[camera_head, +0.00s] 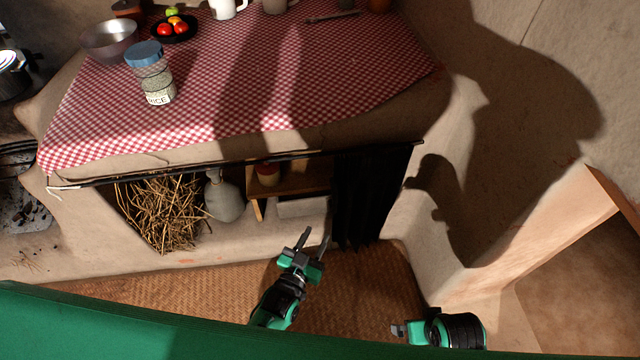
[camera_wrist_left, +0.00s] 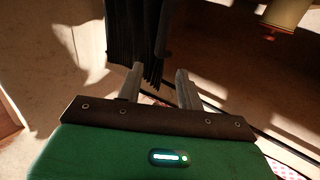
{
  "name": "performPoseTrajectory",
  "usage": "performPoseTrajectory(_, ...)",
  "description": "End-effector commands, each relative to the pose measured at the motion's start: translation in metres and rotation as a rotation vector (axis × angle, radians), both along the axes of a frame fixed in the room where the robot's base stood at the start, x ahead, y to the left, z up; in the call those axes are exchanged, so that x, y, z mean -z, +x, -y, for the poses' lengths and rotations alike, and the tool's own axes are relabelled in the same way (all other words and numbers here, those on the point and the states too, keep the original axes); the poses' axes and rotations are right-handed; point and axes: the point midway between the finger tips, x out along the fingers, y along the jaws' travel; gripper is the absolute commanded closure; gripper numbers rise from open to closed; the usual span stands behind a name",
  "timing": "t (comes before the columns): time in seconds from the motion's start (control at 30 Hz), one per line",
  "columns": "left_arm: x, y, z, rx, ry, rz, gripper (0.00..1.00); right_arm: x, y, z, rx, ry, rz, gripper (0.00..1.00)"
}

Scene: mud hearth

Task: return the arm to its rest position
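My left gripper (camera_head: 313,240) is in front of the open shelf under the counter, above the woven mat. Its two grey fingers stand apart with nothing between them. In the left wrist view the same fingers (camera_wrist_left: 159,82) show a clear gap, with a dark curtain (camera_wrist_left: 146,40) beyond them. My right arm (camera_head: 450,331) shows only in part at the bottom edge, low over the mat; whether its gripper is open or shut cannot be made out.
The counter with a checked cloth (camera_head: 330,85) bears a rice jar (camera_head: 155,80), a metal bowl (camera_head: 108,40) and a black plate of fruit (camera_head: 190,28). Straw (camera_head: 163,210), a jug (camera_head: 223,195) and a black curtain (camera_head: 370,195) are below. The woven mat (camera_head: 360,285) is clear.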

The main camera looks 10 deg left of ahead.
Motion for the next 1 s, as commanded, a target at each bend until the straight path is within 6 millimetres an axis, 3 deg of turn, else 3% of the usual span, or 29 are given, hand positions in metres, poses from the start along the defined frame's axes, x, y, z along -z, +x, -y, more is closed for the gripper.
performPoseTrajectory(0.27,0.001,-0.001,-0.002,0.0,0.005,-0.019,0.63,-0.003,0.002,-0.002,0.001,0.004,0.006,0.0)
performPoseTrajectory(0.47,0.013,-0.01,-0.018,-0.003,0.051,-0.197,0.63,-0.002,0.001,-0.001,0.001,0.002,0.004,0.0)
performPoseTrajectory(0.67,0.026,-0.037,-0.046,-0.014,0.119,-0.471,0.63,-0.002,0.001,-0.001,0.001,0.002,0.003,0.0)
performPoseTrajectory(1.0,0.027,-0.111,-0.099,-0.056,0.223,-0.917,0.63,-0.001,0.001,0.0,0.001,0.001,0.003,0.0)
